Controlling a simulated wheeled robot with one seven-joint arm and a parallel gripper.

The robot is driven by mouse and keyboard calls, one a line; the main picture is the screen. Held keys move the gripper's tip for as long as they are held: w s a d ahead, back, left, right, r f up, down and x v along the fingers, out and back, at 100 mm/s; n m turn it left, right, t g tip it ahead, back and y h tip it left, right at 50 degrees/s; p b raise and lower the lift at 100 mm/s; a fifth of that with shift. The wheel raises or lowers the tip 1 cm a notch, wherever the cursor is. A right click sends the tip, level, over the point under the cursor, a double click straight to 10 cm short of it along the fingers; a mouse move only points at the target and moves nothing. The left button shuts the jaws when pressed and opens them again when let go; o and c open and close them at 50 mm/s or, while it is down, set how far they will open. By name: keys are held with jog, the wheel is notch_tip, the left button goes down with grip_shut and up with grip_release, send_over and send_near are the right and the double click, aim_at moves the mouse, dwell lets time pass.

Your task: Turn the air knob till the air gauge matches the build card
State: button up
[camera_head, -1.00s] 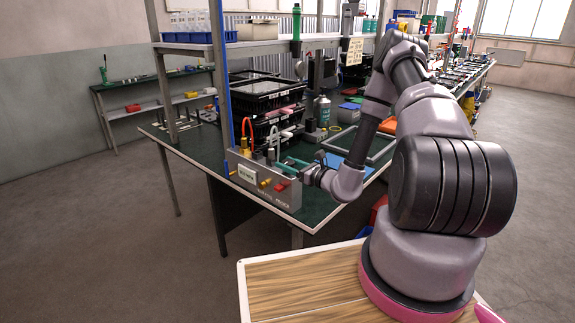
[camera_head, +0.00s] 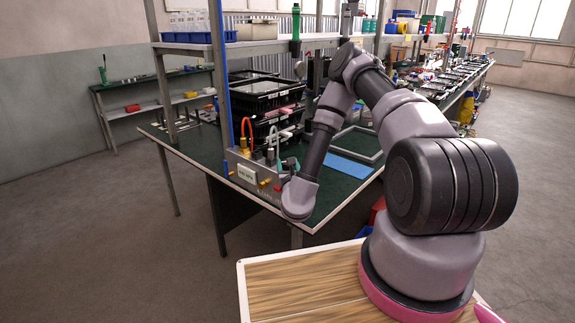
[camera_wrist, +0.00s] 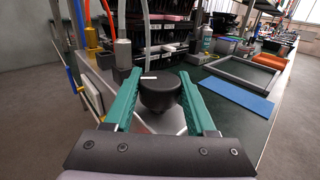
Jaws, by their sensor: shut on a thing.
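My gripper (camera_wrist: 159,78) has its teal fingers on both sides of the black air knob (camera_wrist: 160,96), shut on it. A short white mark shows on the knob's top, lying roughly crosswise. In the head view the knob is hidden behind my wrist. The grey control box (camera_head: 238,159) stands at the bench's near corner. A pale plate (camera_head: 246,174) on its front may be the air gauge; its reading is too small to make out. I cannot pick out the build card now.
Orange and white hoses rise from fittings on the box, left of my gripper. Black crates (camera_head: 265,95) stand close behind. A blue mat (camera_wrist: 236,97) and a grey frame (camera_wrist: 244,74) lie to the right on the green bench. A blue upright post (camera_head: 221,70) stands beside the box.

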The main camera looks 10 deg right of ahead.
aim_at(287, 168)
jog(key=shift+m+h, duration=0.3)
jog(key=shift+h, duration=0.1)
jog(key=o, duration=1.4)
jog(key=shift+c, duration=0.2)
jog(key=shift+s, duration=0.1)
jog(key=shift+s+a+f, duration=0.1)
jog(key=shift+s+a, duration=0.15)
jog(key=shift+s, duration=0.7)
jog(key=shift+s+a+f, duration=0.1)
jog(key=shift+s+a, duration=0.1)
jog(key=shift+s, duration=0.7)
jog(key=s, duration=0.6)
jog(key=shift+s+a+r, duration=0.2)
jog(key=shift+s+a, duration=0.1)
jog(key=shift+s, duration=0.1)
